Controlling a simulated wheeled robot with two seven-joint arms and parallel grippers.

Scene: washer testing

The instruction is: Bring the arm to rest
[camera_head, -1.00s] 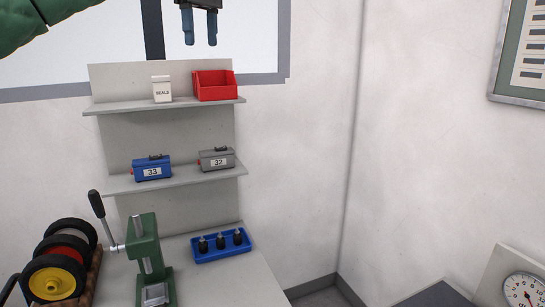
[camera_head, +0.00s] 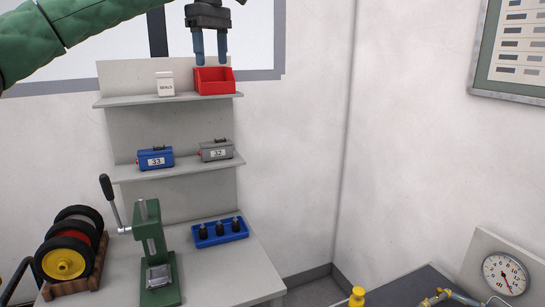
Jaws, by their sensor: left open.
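My left arm (camera_head: 75,38) in its green padded sleeve comes in from the upper left. My left gripper (camera_head: 210,60) hangs with its fingers pointing down at the top of the view, in front of or above the red bin (camera_head: 214,88). Its two blue-grey fingers are apart with nothing between them. Its fingertips look close to the bin's upper edge; I cannot tell whether they touch it. My right gripper is not in view.
The grey shelf unit (camera_head: 166,175) holds a white SEALS box (camera_head: 165,84), a blue box 33 (camera_head: 155,158) and a grey box 32 (camera_head: 216,150). Below are a green press (camera_head: 152,245), wheels (camera_head: 66,258) and a blue tray (camera_head: 205,243). A gauge (camera_head: 505,275) stands at right.

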